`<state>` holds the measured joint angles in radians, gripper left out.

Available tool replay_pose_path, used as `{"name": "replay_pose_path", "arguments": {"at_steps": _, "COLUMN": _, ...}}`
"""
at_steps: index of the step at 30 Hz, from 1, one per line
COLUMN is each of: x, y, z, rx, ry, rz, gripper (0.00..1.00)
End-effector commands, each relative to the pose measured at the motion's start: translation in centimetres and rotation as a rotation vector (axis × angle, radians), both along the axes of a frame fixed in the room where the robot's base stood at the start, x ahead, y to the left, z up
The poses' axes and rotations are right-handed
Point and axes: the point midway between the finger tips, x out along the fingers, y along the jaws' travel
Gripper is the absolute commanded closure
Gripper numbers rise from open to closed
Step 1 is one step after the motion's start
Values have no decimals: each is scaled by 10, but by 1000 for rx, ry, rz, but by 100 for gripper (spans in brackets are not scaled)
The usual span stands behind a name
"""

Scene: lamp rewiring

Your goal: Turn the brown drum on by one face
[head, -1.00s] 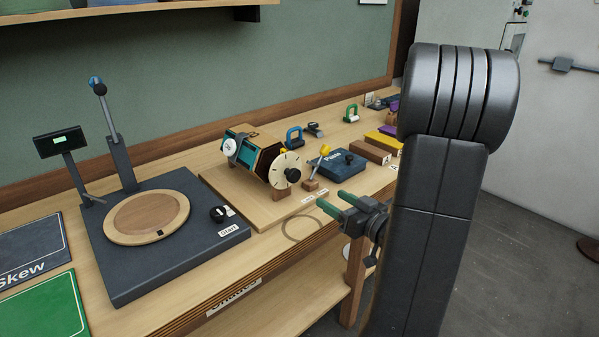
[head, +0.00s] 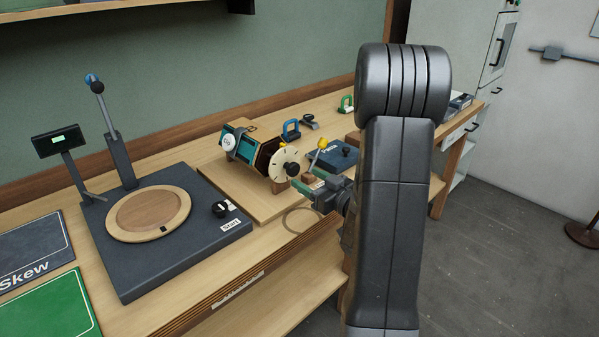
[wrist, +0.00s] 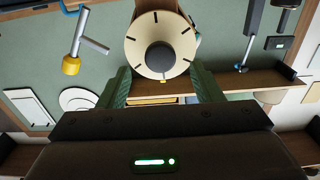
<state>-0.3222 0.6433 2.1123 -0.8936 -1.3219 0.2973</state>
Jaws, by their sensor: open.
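The drum (head: 264,152) sits on a wooden board on the bench, with teal and dark brown faces showing in the head view. At its front end is a cream dial (head: 281,166) with dark tick marks and a black knob (head: 292,169). In the wrist view the dial (wrist: 150,28) and knob (wrist: 161,57) are at the top centre. My gripper (wrist: 160,72) is open, its green fingers on either side of the knob in that picture. Contact with the knob cannot be made out. In the head view my gripper (head: 303,183) is just right of the dial, partly hidden by my arm.
A yellow-tipped lever (head: 320,145) stands right beside the dial, close to my gripper. A dark base with a round wooden turntable (head: 119,229) is at left.

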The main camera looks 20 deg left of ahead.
Motion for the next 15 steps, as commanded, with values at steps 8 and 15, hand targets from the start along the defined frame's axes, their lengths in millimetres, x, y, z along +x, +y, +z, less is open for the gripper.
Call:
{"name": "replay_pose_path", "arguments": {"at_steps": 8, "x": 13, "y": 33, "z": 1, "rx": -1, "ry": 0, "rz": 1, "gripper": 41}}
{"name": "replay_pose_path", "arguments": {"at_steps": 15, "x": 16, "y": 39, "z": 0, "rx": -1, "ry": 1, "rz": 0, "gripper": 41}}
